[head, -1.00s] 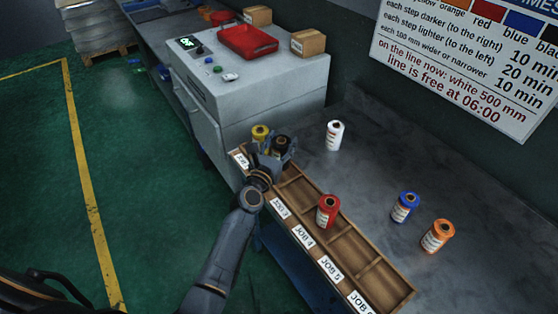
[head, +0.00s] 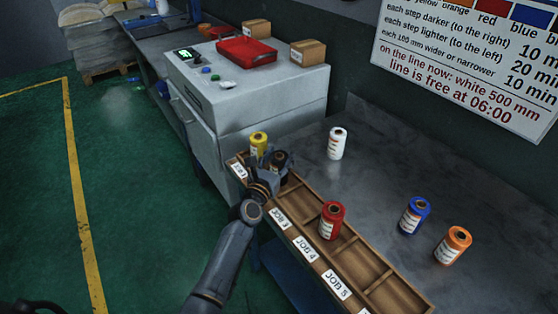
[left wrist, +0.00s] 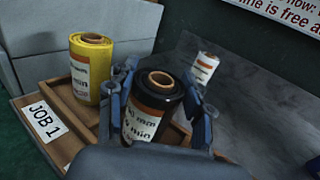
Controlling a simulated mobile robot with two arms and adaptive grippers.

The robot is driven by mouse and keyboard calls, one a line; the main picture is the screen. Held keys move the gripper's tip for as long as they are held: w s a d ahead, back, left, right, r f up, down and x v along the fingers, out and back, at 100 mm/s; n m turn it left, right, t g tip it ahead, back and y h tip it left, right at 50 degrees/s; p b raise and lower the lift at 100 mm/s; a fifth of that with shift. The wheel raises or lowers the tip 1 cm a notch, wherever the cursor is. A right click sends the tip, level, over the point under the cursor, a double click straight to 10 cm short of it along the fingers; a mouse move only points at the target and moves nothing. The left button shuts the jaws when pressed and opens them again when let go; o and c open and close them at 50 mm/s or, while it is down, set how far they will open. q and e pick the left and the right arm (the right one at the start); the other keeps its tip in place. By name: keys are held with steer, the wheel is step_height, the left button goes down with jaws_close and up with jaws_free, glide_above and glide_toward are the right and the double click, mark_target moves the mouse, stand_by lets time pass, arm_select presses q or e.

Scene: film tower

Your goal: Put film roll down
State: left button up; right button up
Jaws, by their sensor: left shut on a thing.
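My left gripper (head: 272,172) is shut on a black film roll (head: 278,160), which stands roughly upright between the fingers at the second compartment of the wooden tray (head: 405,298). In the left wrist view the black roll (left wrist: 158,92) shows its white and orange label, with a finger on each side. Its lower end is hidden, so I cannot tell whether it touches the tray floor. A yellow roll (head: 259,142) stands in the JOB 1 compartment, and a red roll (head: 331,220) stands further along the tray. My right gripper is not in view.
A white roll (head: 337,143), a blue roll (head: 414,215) and an orange roll (head: 453,245) stand on the grey table (head: 375,180) behind the tray. A grey cabinet (head: 270,100) with a red tray (head: 246,51) stands beyond the tray's far end.

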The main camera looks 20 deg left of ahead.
arm_select(q)
steer(key=o, duration=1.3)
steer(key=shift+f, duration=0.15)
steer(key=shift+c, duration=0.2)
steer(key=shift+r, duration=0.3)
steer(key=s, duration=1.2)
steer(key=shift+a, duration=0.45)
steer(key=shift+f, duration=0.15)
